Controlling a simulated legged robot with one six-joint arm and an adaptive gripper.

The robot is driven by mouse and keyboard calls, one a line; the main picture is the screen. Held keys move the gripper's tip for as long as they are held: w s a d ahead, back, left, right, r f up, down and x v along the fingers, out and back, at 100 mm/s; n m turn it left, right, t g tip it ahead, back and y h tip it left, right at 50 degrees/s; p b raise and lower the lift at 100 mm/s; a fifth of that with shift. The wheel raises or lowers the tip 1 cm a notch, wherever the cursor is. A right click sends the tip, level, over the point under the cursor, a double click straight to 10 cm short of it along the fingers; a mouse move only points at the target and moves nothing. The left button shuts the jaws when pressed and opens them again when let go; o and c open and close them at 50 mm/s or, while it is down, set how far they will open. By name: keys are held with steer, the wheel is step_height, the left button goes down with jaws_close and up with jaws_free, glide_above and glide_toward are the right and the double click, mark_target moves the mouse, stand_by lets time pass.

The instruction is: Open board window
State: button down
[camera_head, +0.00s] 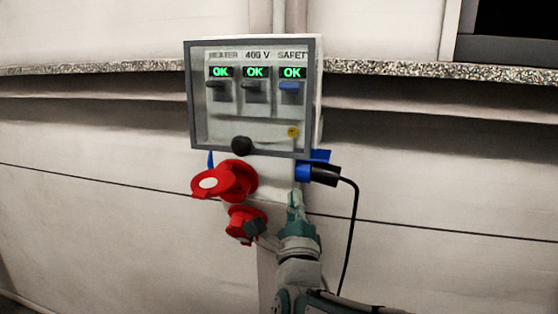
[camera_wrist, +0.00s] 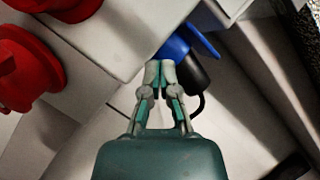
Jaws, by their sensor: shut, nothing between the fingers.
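The board window (camera_head: 250,132) is a grey-framed clear cover on the front of a white electrical board, and it looks closed in the head view. A round black knob (camera_head: 241,146) sits at the middle of its lower frame. Behind the cover are several breaker switches with green OK displays. My gripper (camera_head: 295,200) is below the board, right of the knob and apart from the window. In the wrist view my gripper (camera_wrist: 158,68) has its fingertips together with nothing between them. The window does not show clearly in the wrist view.
Red sockets (camera_head: 228,181) jut out under the board at left, also seen in the wrist view (camera_wrist: 28,70). A blue socket with a black plug (camera_head: 322,174) and hanging cable is close at right of my gripper. A speckled ledge (camera_head: 420,72) runs along the wall.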

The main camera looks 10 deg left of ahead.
mark_target(280, 155)
steer(key=s+a+m+t+h, duration=0.4)
steer(key=m+t+h, duration=0.15)
steer(key=m, duration=0.75)
steer(key=shift+h, duration=0.65)
steer(key=x, duration=1)
steer(key=shift+s+d, duration=0.15)
steer(key=s, duration=0.3)
steer(key=shift+r, duration=0.2)
steer(key=shift+s, duration=0.5)
